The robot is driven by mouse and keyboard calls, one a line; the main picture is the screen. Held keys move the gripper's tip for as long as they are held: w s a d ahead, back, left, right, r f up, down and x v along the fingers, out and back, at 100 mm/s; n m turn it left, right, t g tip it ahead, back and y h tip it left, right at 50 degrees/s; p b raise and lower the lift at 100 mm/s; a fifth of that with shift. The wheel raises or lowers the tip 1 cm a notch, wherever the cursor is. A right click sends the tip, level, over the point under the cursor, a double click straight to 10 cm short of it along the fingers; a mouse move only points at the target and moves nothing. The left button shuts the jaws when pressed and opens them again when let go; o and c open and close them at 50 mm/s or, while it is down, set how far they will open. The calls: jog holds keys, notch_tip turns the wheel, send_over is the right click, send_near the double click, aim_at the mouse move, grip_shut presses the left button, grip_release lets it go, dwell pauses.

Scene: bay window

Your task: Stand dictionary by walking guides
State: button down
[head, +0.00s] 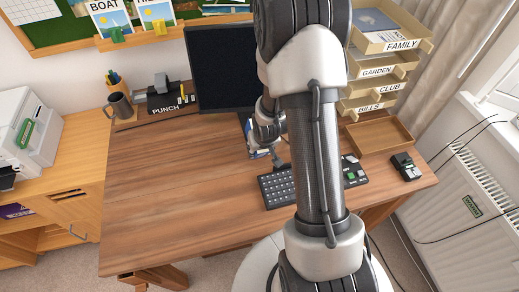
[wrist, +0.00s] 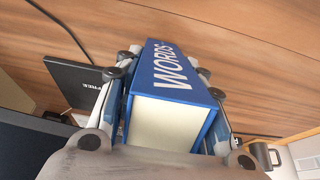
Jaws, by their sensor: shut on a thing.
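A blue book with WORDS on its spine (wrist: 178,75), which looks like the dictionary, is held in my gripper (wrist: 165,80). The fingers press on its two covers, and its pale page edges face the wrist camera. In the head view my gripper (head: 268,140) is over the desk in front of the monitor, largely hidden behind my arm. Only a small part of the blue-and-white book or fingers shows there. I cannot make out the walking guides for certain; a purple item (head: 16,211) lies in the cabinet at left, too small to read.
The wooden desk (head: 170,200) is clear at left. A mug (head: 121,106) and hole punch (head: 165,97) are at back left.

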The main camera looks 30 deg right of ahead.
jog(key=c, duration=1.5)
grip_release()
jog(key=shift+f, duration=0.15)
jog(key=o, duration=0.5)
jog(key=shift+c, duration=0.2)
